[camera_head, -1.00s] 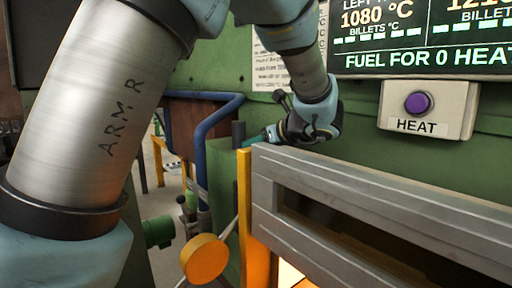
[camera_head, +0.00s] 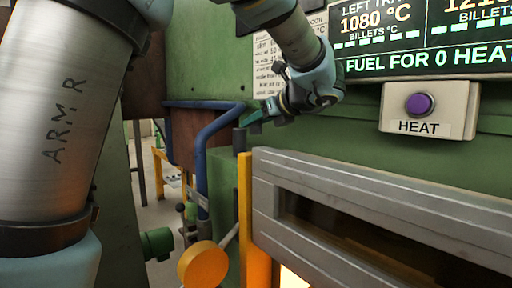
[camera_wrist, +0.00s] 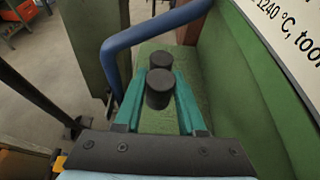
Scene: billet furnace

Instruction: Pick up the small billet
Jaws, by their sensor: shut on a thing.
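My gripper (camera_head: 254,116) is raised above the green ledge left of the furnace front. In the wrist view its two teal fingers (camera_wrist: 161,74) are shut on a short dark cylindrical billet (camera_wrist: 158,92), which sits upright between them. In the head view a dark billet (camera_head: 239,141) stands on the ledge below the fingertips. The held billet is hard to make out in the head view.
A blue pipe (camera_head: 203,150) bends along the ledge's left side. The grey furnace frame (camera_head: 340,190) with a yellow post (camera_head: 245,210) stands at right. A HEAT button box (camera_head: 428,108) and display (camera_head: 420,38) are on the wall. An orange round knob (camera_head: 202,264) is below.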

